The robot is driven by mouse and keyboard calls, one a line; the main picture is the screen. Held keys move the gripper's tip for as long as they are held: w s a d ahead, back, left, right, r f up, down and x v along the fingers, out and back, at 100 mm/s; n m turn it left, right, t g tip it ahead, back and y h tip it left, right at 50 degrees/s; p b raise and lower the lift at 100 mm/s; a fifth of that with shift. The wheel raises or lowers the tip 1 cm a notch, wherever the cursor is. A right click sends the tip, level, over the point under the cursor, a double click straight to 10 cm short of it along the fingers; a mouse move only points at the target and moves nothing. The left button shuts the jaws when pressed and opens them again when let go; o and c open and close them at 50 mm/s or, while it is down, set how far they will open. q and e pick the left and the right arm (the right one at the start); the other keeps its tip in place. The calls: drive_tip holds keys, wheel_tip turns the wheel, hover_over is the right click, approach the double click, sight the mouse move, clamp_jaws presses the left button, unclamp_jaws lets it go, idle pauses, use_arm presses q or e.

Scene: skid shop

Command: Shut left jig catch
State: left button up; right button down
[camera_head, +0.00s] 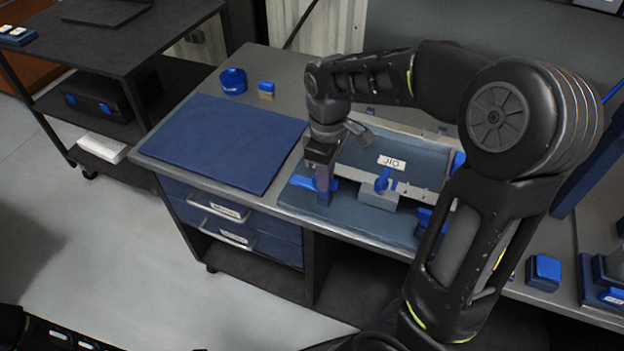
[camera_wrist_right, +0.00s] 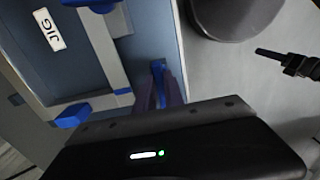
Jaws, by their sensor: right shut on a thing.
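The jig (camera_head: 345,222) is a blue-grey base with a pale bar and a white JIG label, on the bench in the head view; it also shows in the wrist view (camera_wrist_right: 84,60). My right gripper (camera_head: 324,190) points down at the jig's left end. It is shut on the blue left catch (camera_wrist_right: 158,78), whose blue tip shows between the fingers in the wrist view. A blue middle knob (camera_head: 382,181) stands to the right. The left catch is partly hidden by the fingers, so its exact angle cannot be told. A black piece of my left arm shows at the lower left; its gripper is out of view.
A blue mat (camera_head: 225,141) lies on the bench left of the jig. A blue round container (camera_head: 233,81) and a small blue-and-tan block (camera_head: 266,89) stand behind it. A blue block (camera_head: 543,271) is at the right. A dark cart (camera_head: 120,50) stands at the left.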

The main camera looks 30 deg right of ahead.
drive_tip(key=shift+r+m+p, duration=0.1)
drive_tip(key=shift+m+p, duration=0.25)
drive_tip(key=shift+m, duration=1.95)
drive_tip(key=m+p, duration=0.1)
drive_tip(key=m, duration=0.2)
drive_tip(key=shift+m, duration=0.8)
